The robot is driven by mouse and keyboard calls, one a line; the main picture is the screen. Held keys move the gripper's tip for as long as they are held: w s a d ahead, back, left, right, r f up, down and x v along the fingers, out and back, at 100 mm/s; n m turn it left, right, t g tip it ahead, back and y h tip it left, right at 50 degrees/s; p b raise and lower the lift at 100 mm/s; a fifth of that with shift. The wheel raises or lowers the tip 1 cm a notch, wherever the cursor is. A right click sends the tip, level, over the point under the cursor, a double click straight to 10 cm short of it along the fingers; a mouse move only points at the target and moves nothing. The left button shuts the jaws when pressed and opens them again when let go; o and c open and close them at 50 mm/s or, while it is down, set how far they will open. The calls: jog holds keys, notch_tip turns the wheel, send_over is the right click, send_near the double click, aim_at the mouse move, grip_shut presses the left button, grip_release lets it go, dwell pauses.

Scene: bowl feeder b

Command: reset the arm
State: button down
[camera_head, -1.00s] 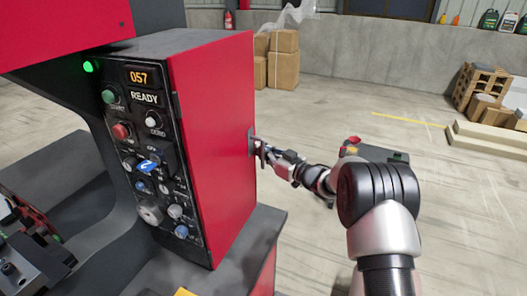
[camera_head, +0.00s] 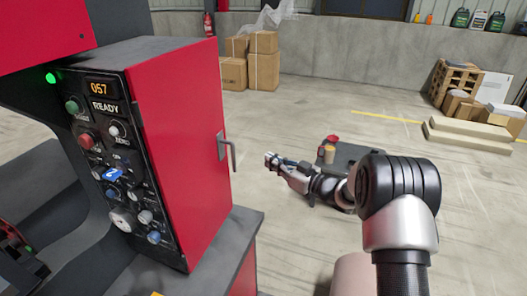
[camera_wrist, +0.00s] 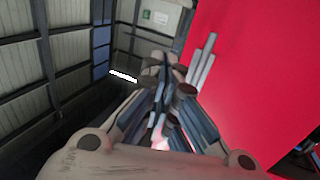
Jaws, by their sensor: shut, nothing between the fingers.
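My gripper (camera_head: 271,160) is to the right of the red control cabinet (camera_head: 185,150), apart from it, with its tip pointing left toward the cabinet's side. In the wrist view my gripper (camera_wrist: 160,65) has its fingers together and empty. A metal handle (camera_head: 227,150) stands out from the cabinet's red side, and open space separates it from my gripper. The handle also shows in the wrist view (camera_wrist: 203,60), against the red panel.
The cabinet's front panel (camera_head: 105,150) has buttons, knobs and displays reading 057 and READY. A dark flat surface (camera_head: 345,158) with small red and orange items lies behind my arm. Cardboard boxes (camera_head: 263,70) stand at the back. Floor to the right is mostly clear.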

jog(key=w+d+r+m+t+h, duration=0.2)
jog(key=d+r+t+h, duration=0.15)
jog(key=r, duration=0.35)
jog(key=s+d+r+m+h, duration=0.6)
jog(key=s+d+r+h, duration=0.45)
jog(key=s+d, duration=0.2)
jog(key=s+f+m+g, duration=0.1)
jog(key=s+f+g, duration=0.2)
jog(key=s, duration=0.9)
jog(key=s+f+m+g, duration=0.1)
jog(key=s+f+g, duration=0.2)
jog(key=s, duration=0.9)
jog(key=s+f+m+g, duration=0.1)
jog(key=s+f+g, duration=0.2)
jog(key=s, duration=0.9)
jog(key=shift+s+d+h, duration=0.2)
jog(key=shift+d+h, duration=0.2)
jog(key=shift+a+f, duration=0.1)
